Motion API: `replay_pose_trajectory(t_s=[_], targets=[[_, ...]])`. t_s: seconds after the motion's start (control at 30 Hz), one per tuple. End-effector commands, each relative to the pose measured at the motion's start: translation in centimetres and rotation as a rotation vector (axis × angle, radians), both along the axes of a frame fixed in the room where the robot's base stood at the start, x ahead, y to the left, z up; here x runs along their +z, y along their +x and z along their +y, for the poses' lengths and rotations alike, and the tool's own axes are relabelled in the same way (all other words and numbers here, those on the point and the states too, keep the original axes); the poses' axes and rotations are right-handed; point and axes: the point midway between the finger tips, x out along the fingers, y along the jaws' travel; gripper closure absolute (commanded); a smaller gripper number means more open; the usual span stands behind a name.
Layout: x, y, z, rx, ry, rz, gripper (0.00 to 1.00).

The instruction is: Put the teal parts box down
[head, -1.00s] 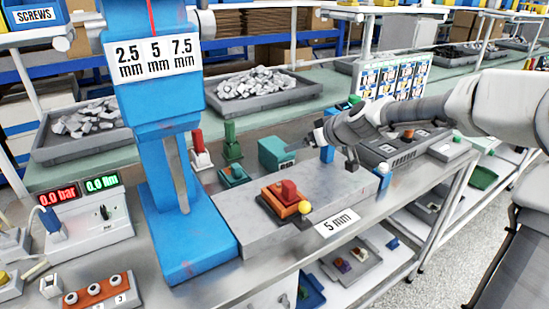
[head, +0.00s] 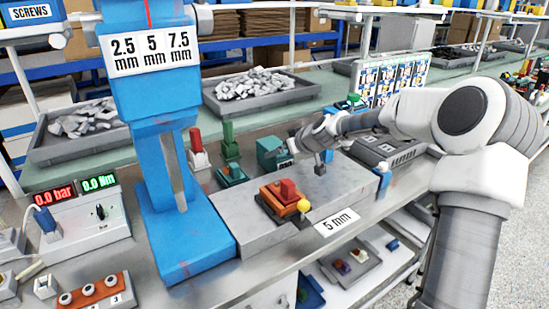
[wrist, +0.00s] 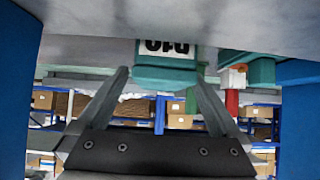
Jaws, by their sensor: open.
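The teal parts box (head: 272,152) stands upright on the bench behind the grey slab (head: 345,187), to the left of my gripper. My gripper (head: 303,153) is open, with its fingers close to the box's right side. In the wrist view the teal box (wrist: 165,72) shows upside down between and beyond the two open fingers (wrist: 163,85). Its white label is cut off by the slab-like grey surface along the top. I cannot tell whether a finger touches the box.
A blue press (head: 175,195) stands at the left. Green (head: 229,140) and red (head: 198,150) pieces stand left of the box. A grey switch panel (head: 388,150) lies at the right.

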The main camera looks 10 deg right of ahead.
Motion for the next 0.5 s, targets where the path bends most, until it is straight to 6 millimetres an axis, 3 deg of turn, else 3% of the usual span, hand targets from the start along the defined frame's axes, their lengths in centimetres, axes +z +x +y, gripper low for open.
replay_pose_trajectory(t_s=[0.5], targets=[[-3.1, 3.5, 1.9, 0.001, 0.001, 0.0, 0.0]])
